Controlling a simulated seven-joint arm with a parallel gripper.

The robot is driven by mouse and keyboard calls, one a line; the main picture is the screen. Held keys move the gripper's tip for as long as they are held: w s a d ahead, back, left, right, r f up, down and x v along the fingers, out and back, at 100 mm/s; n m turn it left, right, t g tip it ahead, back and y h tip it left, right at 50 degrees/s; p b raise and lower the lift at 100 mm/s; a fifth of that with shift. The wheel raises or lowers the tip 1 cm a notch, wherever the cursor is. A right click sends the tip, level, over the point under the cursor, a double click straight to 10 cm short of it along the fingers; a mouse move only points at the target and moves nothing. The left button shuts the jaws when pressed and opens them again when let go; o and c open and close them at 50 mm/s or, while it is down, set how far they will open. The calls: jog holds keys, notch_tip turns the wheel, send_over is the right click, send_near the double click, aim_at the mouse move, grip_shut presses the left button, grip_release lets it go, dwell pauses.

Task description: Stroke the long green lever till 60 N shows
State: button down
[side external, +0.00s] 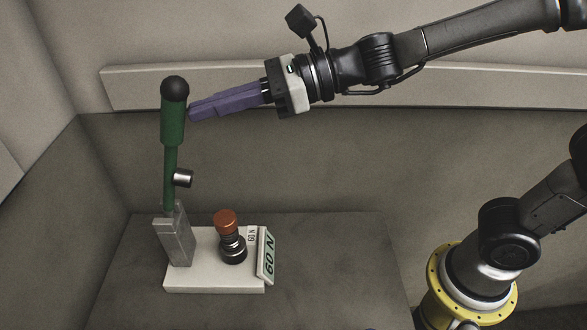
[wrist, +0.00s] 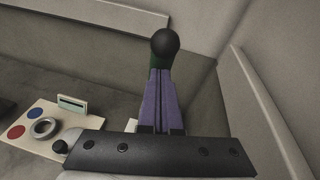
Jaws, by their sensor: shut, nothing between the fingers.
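The long green lever (side external: 173,120) with a black ball top stands almost upright from a grey metal bracket (side external: 175,240) on a white base plate (side external: 210,284).
An orange-capped knob (side external: 226,222) on a dark stem stands on the plate, with a small 60 N label beside it.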

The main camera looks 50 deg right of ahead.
aim_at(165, 94)
jog(key=shift+w+a+r, duration=0.35)
jog(key=shift+w+a, duration=0.35)
jog(key=shift+w+a+r, duration=0.4)
jog(key=shift+w+a, duration=0.25)
jog(key=shift+w+a+r, duration=0.35)
jog(key=shift+w+a, duration=0.35)
jog(key=r+v, duration=0.2)
jog(key=v, duration=0.6)
jog(key=a+r+v, duration=0.1)
jog(key=r+v, duration=0.1)
jog(key=v, duration=0.6)
jog(key=s+d+f+n+g+h, duration=0.1)
jog(key=s+d+f+n+h, duration=0.5)
jog(key=d+f+n, duration=0.3)
jog(key=s+d+f+n+g+h, duration=0.2)
jog(key=s+d+f+n+h, duration=0.4)
jog(key=s+d+f+n, duration=0.3)
notch_tip(165, 94, down, 4)
jog(key=d+n, duration=0.1)
jog(key=n, duration=0.5)
jog(key=shift+s+r+g, duration=0.15)
jog(key=shift+s+g, duration=0.1)
jog(key=shift+g, duration=0.05)
